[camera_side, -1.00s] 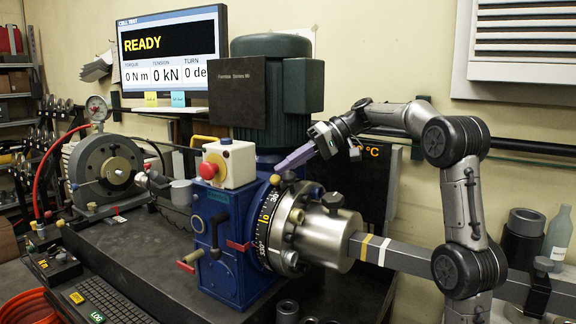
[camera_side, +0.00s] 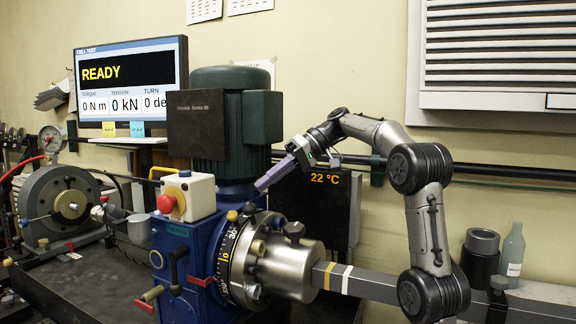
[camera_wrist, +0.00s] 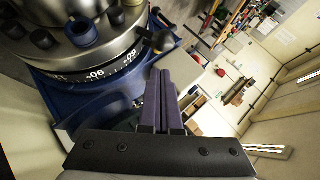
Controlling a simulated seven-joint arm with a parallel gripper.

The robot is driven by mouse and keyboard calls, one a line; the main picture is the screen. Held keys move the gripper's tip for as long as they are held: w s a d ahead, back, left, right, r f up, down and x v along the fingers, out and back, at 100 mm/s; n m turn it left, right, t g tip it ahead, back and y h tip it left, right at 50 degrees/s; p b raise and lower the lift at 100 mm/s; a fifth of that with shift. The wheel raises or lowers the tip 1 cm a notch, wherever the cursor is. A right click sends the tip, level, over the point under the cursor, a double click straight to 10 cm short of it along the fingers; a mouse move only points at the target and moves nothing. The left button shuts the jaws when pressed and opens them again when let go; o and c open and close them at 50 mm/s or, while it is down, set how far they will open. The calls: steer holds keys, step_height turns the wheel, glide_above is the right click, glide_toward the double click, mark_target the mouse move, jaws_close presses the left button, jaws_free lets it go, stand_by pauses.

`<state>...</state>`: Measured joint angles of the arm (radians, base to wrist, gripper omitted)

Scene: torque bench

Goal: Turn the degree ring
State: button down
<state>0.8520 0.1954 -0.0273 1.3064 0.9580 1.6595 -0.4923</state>
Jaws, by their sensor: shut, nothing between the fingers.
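In the wrist view the degree ring (camera_wrist: 98,74) curves at upper left, and a dark ball knob (camera_wrist: 162,42) stands just beyond my fingertips. My gripper (camera_side: 258,187) is shut and empty, with its purple fingers pointing down-left, above and right of the ring's top. It appears apart from the knobs. In the wrist view my gripper (camera_wrist: 165,76) has its fingers together.
The green motor (camera_side: 236,110) rises behind the ring. A white box with a red button (camera_side: 170,203) sits left of it. A square bar (camera_side: 370,284) runs right from the hub. A dark panel reading 22 °C (camera_side: 325,200) stands behind my gripper.

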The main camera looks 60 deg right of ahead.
steer(key=v, duration=0.7)
steer(key=n+g+h, duration=0.2)
steer(key=g+h, duration=0.2)
steer(key=h, duration=0.1)
glide_toward(235, 212)
steer(key=shift+w+d+x, duration=0.1)
steer(key=shift+d+x, duration=0.15)
steer(key=shift+x, duration=0.85)
steer(key=shift+w+d+x, duration=0.1)
steer(key=shift+d+x, duration=0.15)
steer(key=shift+x, duration=0.9)
steer(key=shift+w+d+x, duration=0.1)
steer(key=shift+d+x, duration=0.15)
steer(key=shift+x, duration=0.85)
steer(key=shift+a, duration=0.1)
